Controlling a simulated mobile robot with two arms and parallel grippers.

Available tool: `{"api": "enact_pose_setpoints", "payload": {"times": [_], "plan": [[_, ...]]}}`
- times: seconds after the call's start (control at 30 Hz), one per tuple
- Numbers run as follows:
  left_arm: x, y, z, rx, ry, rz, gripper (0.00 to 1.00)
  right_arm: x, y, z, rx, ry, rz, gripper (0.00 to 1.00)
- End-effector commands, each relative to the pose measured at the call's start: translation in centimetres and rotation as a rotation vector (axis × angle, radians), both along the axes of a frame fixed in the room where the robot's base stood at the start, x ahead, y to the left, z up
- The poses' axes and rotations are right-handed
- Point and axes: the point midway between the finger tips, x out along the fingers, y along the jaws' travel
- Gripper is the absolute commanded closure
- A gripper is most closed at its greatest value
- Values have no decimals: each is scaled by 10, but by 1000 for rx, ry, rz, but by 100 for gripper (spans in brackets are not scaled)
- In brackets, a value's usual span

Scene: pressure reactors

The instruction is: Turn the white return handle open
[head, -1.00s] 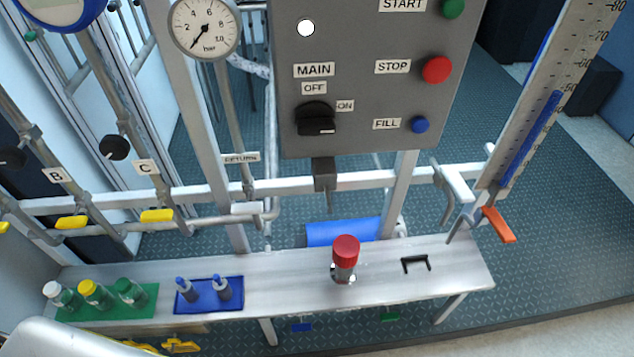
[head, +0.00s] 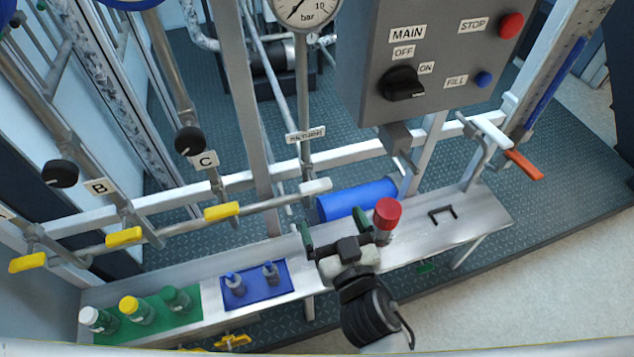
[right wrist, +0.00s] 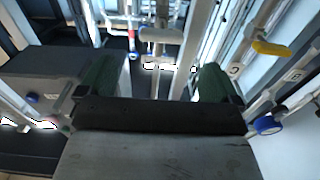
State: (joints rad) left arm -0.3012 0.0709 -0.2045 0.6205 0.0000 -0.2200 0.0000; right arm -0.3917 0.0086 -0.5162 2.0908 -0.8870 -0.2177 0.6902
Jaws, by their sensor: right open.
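The white return handle (head: 316,187) sits on the pipe below the RETURN label (head: 305,135), above the bench. It also shows in the right wrist view as a pale bar (right wrist: 160,35), lying crosswise ahead of the fingers. My right gripper (head: 334,225) is in front of and a little below the handle, over the bench, with its green-tipped fingers apart. In the right wrist view the gap between the fingers (right wrist: 157,66) is empty, and the handle is beyond it, apart from the fingers. My left gripper is not in view.
A red-capped fitting (head: 386,214) stands on the bench (head: 455,235) just right of my gripper. A blue cylinder (head: 355,198) lies behind. The grey control box (head: 425,60) hangs above right. Yellow handles (head: 222,211) line the pipe at left. Another white handle (head: 483,130) is at right.

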Motion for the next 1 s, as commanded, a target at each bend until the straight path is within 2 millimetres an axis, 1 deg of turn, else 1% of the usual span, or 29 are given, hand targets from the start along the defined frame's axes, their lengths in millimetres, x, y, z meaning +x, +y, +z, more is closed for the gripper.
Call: {"api": "enact_pose_setpoints", "payload": {"times": [0.03,0.3,0.4,0.5,0.63,0.87,0.9,0.97,1.0], "plan": [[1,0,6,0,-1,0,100,9,3,4,0,-2,0,6],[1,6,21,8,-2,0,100,58,19,4,-2,-2,0,6],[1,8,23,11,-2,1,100,72,23,2,0,1,0,6],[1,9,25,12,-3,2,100,81,26,1,-1,1,0,6],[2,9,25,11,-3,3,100,86,28,0,0,1,1,6],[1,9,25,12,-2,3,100,87,28,0,-1,2,1,6],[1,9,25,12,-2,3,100,87,28,0,-1,2,1,8],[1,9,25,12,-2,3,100,87,28,0,-1,2,0,17],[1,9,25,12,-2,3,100,87,28,0,-1,2,0,23]]}}
